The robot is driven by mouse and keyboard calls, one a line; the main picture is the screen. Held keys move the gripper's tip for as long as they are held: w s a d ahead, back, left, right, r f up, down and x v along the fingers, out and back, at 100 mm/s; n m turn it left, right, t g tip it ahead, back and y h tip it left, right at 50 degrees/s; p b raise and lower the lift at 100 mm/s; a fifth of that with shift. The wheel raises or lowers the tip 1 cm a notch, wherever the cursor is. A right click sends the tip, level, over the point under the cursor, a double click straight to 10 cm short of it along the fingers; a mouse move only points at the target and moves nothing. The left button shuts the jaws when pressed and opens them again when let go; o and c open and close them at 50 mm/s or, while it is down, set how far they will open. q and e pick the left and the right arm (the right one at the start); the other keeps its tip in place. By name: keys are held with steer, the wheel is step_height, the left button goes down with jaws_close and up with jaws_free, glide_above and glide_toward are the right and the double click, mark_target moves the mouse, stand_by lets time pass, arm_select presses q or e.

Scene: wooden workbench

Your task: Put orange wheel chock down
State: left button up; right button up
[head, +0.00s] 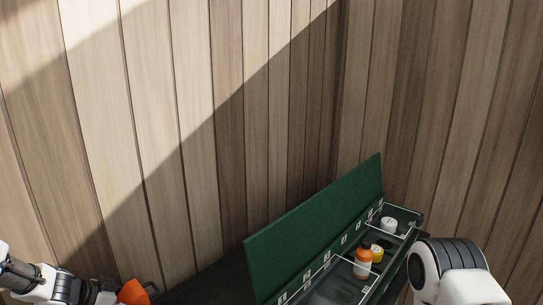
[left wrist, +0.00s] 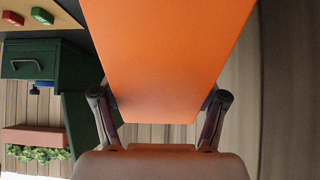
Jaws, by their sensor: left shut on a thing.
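The orange wheel chock (head: 133,292) shows at the bottom left of the head view, partly cut off by the frame's lower edge. In the left wrist view the chock (left wrist: 165,50) fills the upper middle as a broad orange face. My left gripper (left wrist: 160,103) is shut on it, with one finger on each side. In the head view the gripper is mostly hidden or cut off at the bottom left. My right arm shows at the bottom right of the head view, but its gripper is out of frame.
A long green case (head: 320,230) with a raised lid stands at lower right. Wooden plank walls rise behind. The left wrist view shows a green cabinet (left wrist: 40,65) and a planter (left wrist: 35,140).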

mark_target(144, 291)
arm_select(q)
steer(key=shift+m+g, duration=0.3)
steer(key=shift+m, duration=0.2)
steer(key=d, duration=0.1)
steer(key=w+d+r, duration=0.1)
steer(key=d, duration=0.1)
steer(key=d+r, duration=0.1)
steer(key=d, duration=0.1)
steer(key=shift+w+r, duration=0.1)
steer(key=shift+w, duration=0.25)
steer(key=s+d+r+n+t+y, duration=0.1)
steer(key=s+d+r, duration=0.1)
steer(key=d, duration=0.7)
steer(key=s+d+r+n, duration=0.1)
steer(key=s+d+r, duration=0.1)
steer(key=d, duration=0.6)
steer(key=s+a+f+n+t+y, duration=0.2)
steer(key=s+a+f+n+y, duration=0.3)
steer(key=s, duration=0.4)
steer(key=f+n, duration=0.1)
steer(key=n, duration=0.1)
steer(key=shift+f+n, duration=0.3)
steer(key=shift+f, duration=0.05)
steer(key=shift+s, duration=0.1)
